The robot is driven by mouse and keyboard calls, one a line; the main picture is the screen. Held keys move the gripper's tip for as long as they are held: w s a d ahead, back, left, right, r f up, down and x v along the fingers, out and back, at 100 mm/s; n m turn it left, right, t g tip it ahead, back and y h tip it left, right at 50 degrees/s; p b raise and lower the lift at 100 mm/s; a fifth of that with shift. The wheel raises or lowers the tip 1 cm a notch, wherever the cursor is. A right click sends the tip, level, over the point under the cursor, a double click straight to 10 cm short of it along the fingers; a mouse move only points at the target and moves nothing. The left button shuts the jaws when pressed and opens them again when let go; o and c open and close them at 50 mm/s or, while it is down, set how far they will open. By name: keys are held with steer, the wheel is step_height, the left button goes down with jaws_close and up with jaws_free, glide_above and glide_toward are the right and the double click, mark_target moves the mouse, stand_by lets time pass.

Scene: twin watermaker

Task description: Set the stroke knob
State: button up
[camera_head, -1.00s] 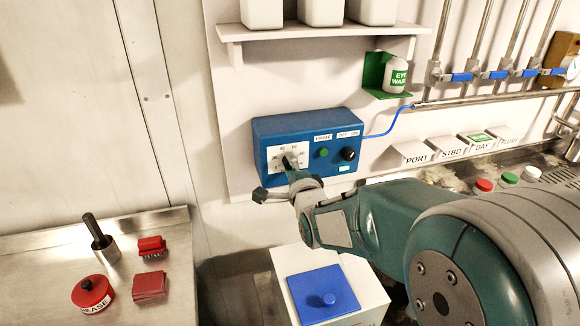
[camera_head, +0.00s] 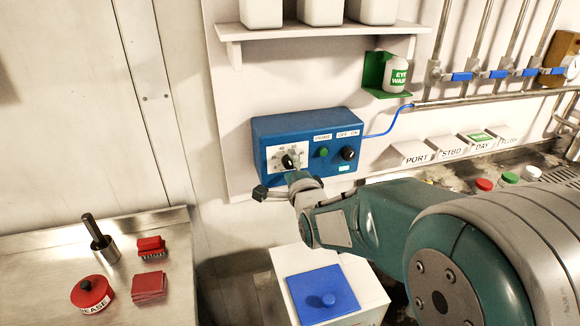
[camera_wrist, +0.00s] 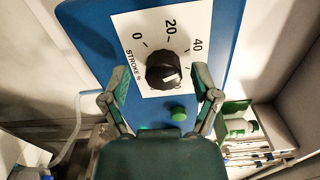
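The black stroke knob (camera_head: 288,161) sits on a white scale plate (camera_head: 273,161) at the left of the blue control box (camera_head: 305,124). In the wrist view the knob (camera_wrist: 163,70) is near the middle, with 0, 20 and 40 printed above it and "STROKE %" to its left. A pale mark shows on the lower right of its face; I cannot tell the exact setting. My gripper (camera_wrist: 162,82) is open, with one finger on each side of the knob and visible gaps between. In the head view my gripper (camera_head: 284,184) is just below the scale plate and hides its lower part.
A green button (camera_head: 322,152) and a black switch (camera_head: 348,154) are on the same box face. A blue cable (camera_head: 390,123) leaves its right side. An eye wash bottle (camera_head: 397,78) and a shelf (camera_head: 325,31) are above. A white box with a blue lid (camera_head: 322,297) stands below.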

steer(key=s+d, duration=0.1)
steer(key=s, duration=0.6)
steer(key=shift+s+d, duration=0.15)
steer(key=shift+d, duration=0.05)
